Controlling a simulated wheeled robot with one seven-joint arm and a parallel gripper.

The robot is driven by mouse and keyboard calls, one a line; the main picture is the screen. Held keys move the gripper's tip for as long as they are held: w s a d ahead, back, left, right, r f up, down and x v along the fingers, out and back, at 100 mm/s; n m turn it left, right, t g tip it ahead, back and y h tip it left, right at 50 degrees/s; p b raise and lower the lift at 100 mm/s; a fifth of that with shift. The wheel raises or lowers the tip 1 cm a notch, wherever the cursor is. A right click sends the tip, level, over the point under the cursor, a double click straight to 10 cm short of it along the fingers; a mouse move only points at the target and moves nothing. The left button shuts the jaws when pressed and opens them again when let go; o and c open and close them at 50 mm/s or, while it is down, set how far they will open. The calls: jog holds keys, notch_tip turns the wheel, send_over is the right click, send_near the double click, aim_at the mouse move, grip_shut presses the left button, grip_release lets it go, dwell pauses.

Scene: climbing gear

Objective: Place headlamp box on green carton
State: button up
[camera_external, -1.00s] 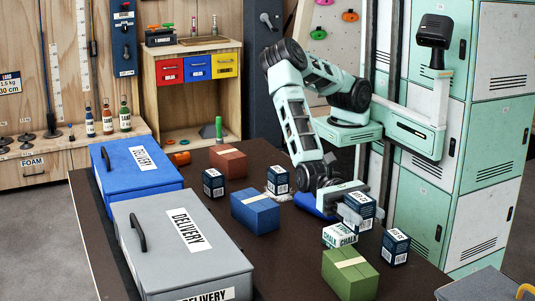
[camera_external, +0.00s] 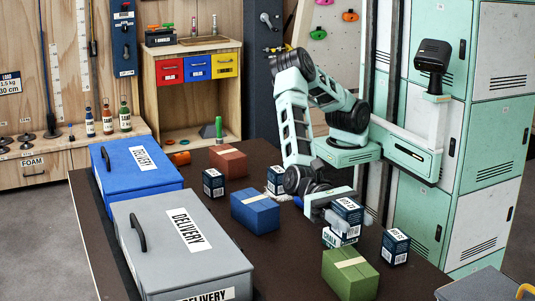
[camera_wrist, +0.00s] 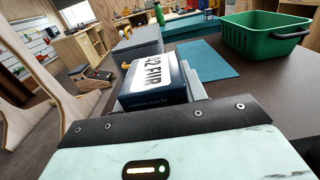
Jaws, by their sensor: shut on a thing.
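The green carton (camera_external: 350,274) with a pale tape strip sits near the front edge of the dark table. My gripper (camera_external: 330,206) is shut on a navy box (camera_external: 348,211) with white lettering, above the table and up-left of the carton in the picture. I take the navy box as the headlamp box; its name is not readable. The held box (camera_wrist: 155,85) also shows in the wrist view, in front of my gripper (camera_wrist: 165,95). The green carton's top is bare. It is not seen in the wrist view.
Another navy box (camera_external: 395,247) is right of the carton. A blue carton (camera_external: 255,211) and grey delivery box (camera_external: 180,245) are left. In the wrist view, a green crate (camera_wrist: 262,42) is ahead.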

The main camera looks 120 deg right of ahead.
aim_at(350, 238)
jog(key=shift+f, duration=2.65)
jog(key=shift+f, duration=0.2)
jog(key=o, duration=1)
jog(key=shift+r, duration=0.1)
jog(key=shift+d+r, duration=0.1)
jog(key=shift+r, duration=0.05)
jog(key=d, duration=1.2)
